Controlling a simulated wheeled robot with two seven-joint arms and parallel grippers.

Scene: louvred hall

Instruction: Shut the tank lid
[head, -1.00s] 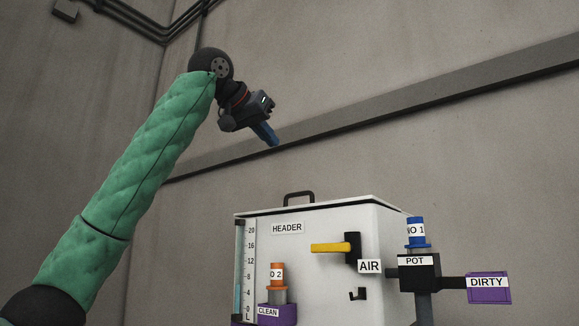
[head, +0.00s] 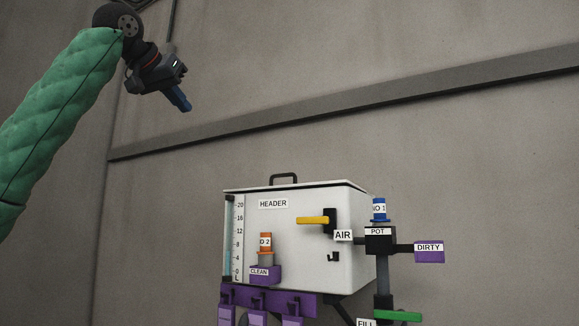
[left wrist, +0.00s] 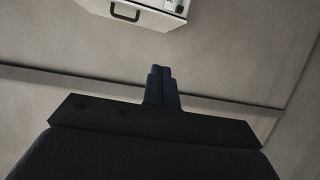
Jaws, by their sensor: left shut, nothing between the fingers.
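The white tank (head: 310,245) marked HEADER stands low in the middle of the head view. Its lid (head: 325,184) lies across the top, with a thin dark line under its edge, and a dark handle (head: 284,178) stands on it. In the left wrist view the handle (left wrist: 124,12) shows at the top edge. My left gripper (head: 186,105) is above and left of the tank in the head view, apart from the lid. Its blue fingers are together and empty, and they also show in the left wrist view (left wrist: 160,74). My right gripper is not in view.
A yellow lever (head: 312,220) sticks out from the tank front. On the right stand a black POT box (head: 380,243), a blue cap (head: 379,207), a purple DIRTY tag (head: 430,252) and a green lever (head: 398,316). A wall rail (head: 200,137) runs behind. The space above the lid is clear.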

